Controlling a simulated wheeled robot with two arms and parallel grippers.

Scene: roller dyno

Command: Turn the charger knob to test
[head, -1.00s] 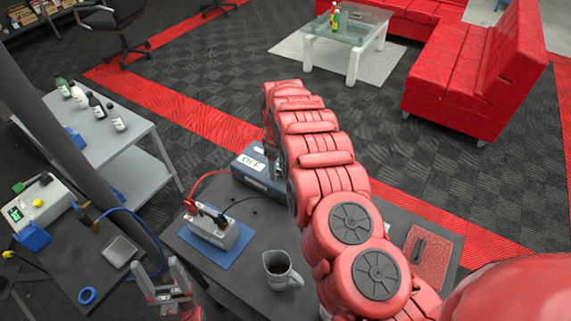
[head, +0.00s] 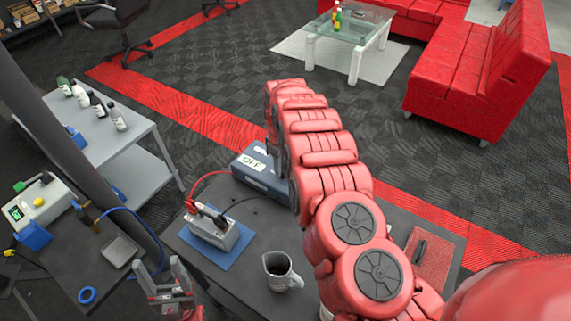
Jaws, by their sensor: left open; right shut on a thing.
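The charger (head: 245,173) is a dark blue box at the back of the dark table, with a white label reading OFF on top. Its right part and its knob are hidden behind my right arm. My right arm reaches over the table and bends down at the charger. Only a sliver of my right gripper (head: 272,160) shows there, shut on what appears to be the knob. My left gripper (head: 160,274) is open and empty at the lower left, in front of the table and apart from the charger.
A grey battery (head: 212,232) with red and black leads stands on a blue mat (head: 232,260). A mug (head: 281,273) with dark contents stands near the front, close to my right arm. A red mat (head: 430,258) lies on the right. A side bench (head: 75,255) stands left.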

